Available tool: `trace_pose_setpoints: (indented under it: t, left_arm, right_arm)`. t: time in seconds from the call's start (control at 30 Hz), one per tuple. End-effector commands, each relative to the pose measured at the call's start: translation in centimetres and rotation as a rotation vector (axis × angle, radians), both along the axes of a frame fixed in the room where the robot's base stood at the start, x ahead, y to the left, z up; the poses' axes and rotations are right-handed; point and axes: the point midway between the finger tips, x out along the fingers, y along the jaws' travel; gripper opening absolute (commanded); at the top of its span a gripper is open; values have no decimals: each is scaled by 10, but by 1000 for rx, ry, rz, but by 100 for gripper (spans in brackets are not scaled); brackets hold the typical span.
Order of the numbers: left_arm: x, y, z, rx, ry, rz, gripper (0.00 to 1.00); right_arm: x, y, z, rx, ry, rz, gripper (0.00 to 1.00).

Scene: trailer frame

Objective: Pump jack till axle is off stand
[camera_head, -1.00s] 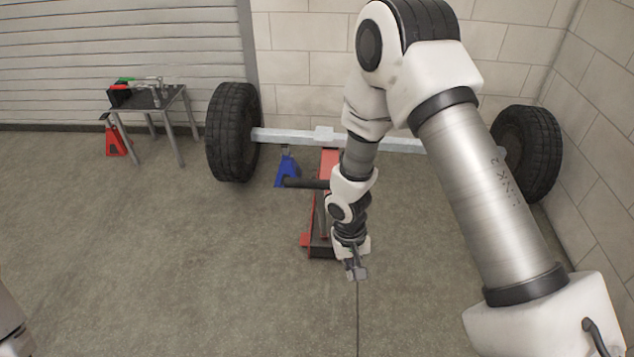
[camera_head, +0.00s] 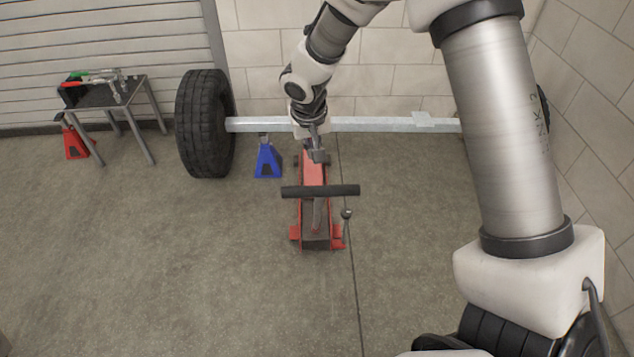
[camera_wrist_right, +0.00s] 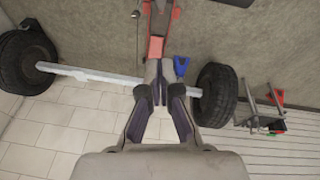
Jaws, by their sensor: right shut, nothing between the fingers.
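The red floor jack (camera_head: 312,228) stands on the floor under the axle, its black T-shaped handle (camera_head: 335,191) crossing above its body. The grey axle beam (camera_head: 385,124) runs left to right near the back wall. The blue stand (camera_head: 267,162) is under the axle, left of the jack; whether they touch is too small to tell. My right gripper (camera_head: 318,156) is shut and empty, in front of the axle and beyond the handle, apart from it. In the right wrist view its fingers (camera_wrist_right: 160,92) point toward the jack (camera_wrist_right: 156,46). My left gripper is out of view.
A black tyre (camera_head: 204,125) is on the axle's left end; my right arm mostly hides the other, seen in the wrist view (camera_wrist_right: 25,62). A small tool table (camera_head: 110,95) and a red stand (camera_head: 75,143) are at left. Open floor surrounds the jack's front.

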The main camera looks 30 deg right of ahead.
Motion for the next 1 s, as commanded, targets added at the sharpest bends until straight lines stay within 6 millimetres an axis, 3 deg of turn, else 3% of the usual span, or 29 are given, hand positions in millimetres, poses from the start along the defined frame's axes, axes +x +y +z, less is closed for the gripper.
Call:
trace_pose_setpoints:
  t: [0.47,0.7,1.0]
  left_arm:
    - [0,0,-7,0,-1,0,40]
    - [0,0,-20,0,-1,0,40]
    - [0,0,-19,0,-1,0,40]
  right_arm:
    - [11,-14,-95,1,3,1,0]
    - [-15,-4,-107,0,1,1,0]
    - [-17,-3,-106,1,0,-1,0]
